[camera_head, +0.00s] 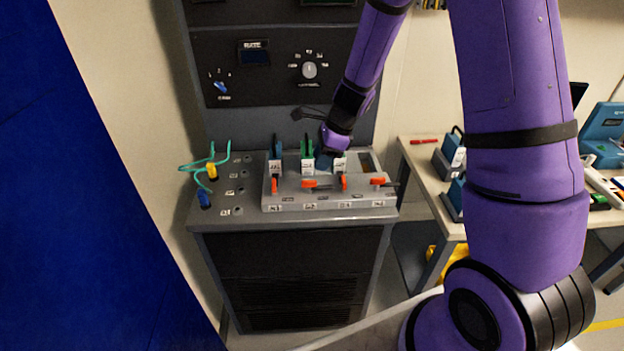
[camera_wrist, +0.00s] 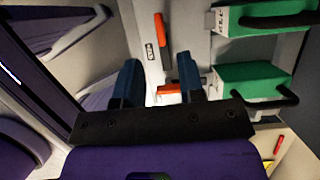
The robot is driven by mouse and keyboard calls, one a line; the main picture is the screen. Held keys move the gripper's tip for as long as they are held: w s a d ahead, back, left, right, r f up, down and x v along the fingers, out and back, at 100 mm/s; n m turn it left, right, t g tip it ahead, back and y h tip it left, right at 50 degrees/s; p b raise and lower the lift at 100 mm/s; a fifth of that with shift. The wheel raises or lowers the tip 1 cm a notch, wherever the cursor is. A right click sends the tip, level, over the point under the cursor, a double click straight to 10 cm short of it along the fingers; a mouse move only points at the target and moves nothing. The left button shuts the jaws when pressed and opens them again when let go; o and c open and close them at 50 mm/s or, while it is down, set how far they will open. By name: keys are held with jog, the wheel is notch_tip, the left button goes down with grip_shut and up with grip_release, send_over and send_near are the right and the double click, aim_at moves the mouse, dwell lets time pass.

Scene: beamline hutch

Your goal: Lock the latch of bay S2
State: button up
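Four-bay strip: the second latch from the left has an orange handle (camera_head: 312,184) lying sideways; I take it as bay S2's, though its label is too small to read surely. A green module (camera_head: 306,150) stands behind it. My gripper (camera_head: 327,160) is above and behind the strip, right of that module, partly hiding the neighbouring one. In the wrist view, my gripper (camera_wrist: 160,85) has its blue fingers apart. An orange handle (camera_wrist: 169,90) shows between and beyond them. Another orange handle (camera_wrist: 162,33) lies above, clear of the fingers. No contact shows.
The other latches are the first (camera_head: 274,185), third (camera_head: 344,183) and fourth (camera_head: 378,181). A blue module (camera_head: 277,152) stands at left; the rightmost bay (camera_head: 367,162) looks empty. Plugs with green cables (camera_head: 211,170) sit left. A workbench (camera_head: 425,180) stands right.

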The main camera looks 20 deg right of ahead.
aim_at(309, 181)
jog(key=x, duration=0.7)
jog(key=shift+a+f, duration=0.1)
jog(key=shift+f, duration=0.2)
grip_shut()
